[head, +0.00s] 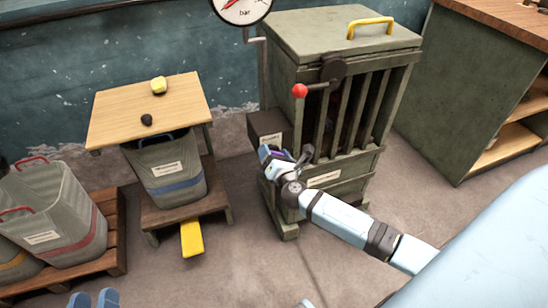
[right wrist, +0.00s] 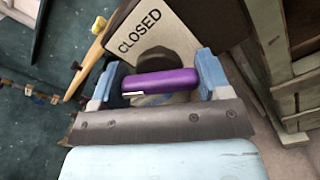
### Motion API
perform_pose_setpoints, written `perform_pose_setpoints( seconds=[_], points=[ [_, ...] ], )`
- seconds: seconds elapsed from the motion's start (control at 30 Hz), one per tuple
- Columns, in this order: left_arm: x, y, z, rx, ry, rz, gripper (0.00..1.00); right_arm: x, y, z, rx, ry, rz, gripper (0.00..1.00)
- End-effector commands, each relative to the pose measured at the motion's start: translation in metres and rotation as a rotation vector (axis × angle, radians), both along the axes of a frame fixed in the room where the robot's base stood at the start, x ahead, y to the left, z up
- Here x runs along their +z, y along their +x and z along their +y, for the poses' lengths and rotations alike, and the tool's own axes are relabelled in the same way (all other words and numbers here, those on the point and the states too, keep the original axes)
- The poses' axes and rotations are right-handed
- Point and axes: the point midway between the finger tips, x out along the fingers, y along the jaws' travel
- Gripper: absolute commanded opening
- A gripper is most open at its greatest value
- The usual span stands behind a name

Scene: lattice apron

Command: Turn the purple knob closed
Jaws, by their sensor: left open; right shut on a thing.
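The purple knob (right wrist: 160,83) is a rounded bar that lies crosswise between the two blue fingers of my right gripper (right wrist: 158,80) in the right wrist view. The gripper is shut on it. Behind the knob is a dark round mount, and a white plate reading CLOSED (right wrist: 140,33) is beside it. In the head view my right gripper (head: 270,155) is at the front left of the green slatted cabinet (head: 345,90), and only a bit of purple shows. My left gripper (head: 94,299) is open and empty at the bottom left edge.
A red-balled lever (head: 300,91) sticks out from the cabinet's front, above my right gripper. A wooden board (head: 140,110) with a yellow lump is over a grey bin (head: 165,180) to the left. A yellow pedal (head: 192,239) juts out below. Open floor lies in front.

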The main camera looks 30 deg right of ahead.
Motion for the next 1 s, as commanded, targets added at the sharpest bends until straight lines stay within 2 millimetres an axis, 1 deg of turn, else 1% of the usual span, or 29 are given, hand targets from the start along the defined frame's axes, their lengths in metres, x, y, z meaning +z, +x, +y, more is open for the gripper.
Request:
perform_pose_setpoints(
  seconds=[0.03, 0.3, 0.6, 0.8, 1.0],
  points=[
    [0.002, 0.000, -0.002, -0.006, -0.018, -0.029, 0.43, -0.004, 0.000, 0.000, -0.001, 0.046, -0.011, 0.47],
    [0.032, -0.005, -0.011, -0.041, -0.111, -0.163, 0.43, -0.003, 0.000, 0.001, -0.002, 0.298, -0.071, 0.47],
    [0.007, -0.002, -0.013, -0.057, -0.077, -0.085, 0.43, -0.002, 0.000, 0.001, -0.002, 0.573, -0.137, 0.47],
    [-0.003, -0.001, -0.014, -0.065, -0.062, -0.053, 0.43, 0.000, 0.000, 0.001, -0.002, 0.732, -0.176, 0.47],
    [-0.008, -0.001, -0.014, -0.070, -0.056, -0.035, 0.43, 0.000, 0.000, 0.001, -0.002, 0.854, -0.204, 0.47]
  ],
)
